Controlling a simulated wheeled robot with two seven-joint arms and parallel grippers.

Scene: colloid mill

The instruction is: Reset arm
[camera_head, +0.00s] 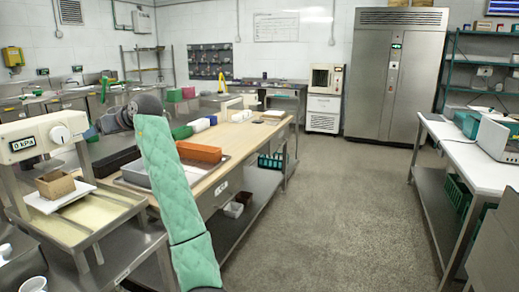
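One arm of mine, in a green quilted sleeve (172,190), rises from the bottom edge, left of centre, across the front of the wooden-topped bench. It seems to be my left arm. It ends at a dark grey rounded joint (148,106) with a smaller grey part (112,121) to its left. No gripper fingers can be made out there, so I cannot tell whether it is open or shut or holds anything. My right arm and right gripper are not in view.
The wooden bench (243,136) carries an orange bin (199,152). At left stands a machine with a "0 kPa" display (28,143) and a brown box (55,184) on its plate. A white-topped table (465,155) stands at right. The floor (345,200) between is clear.

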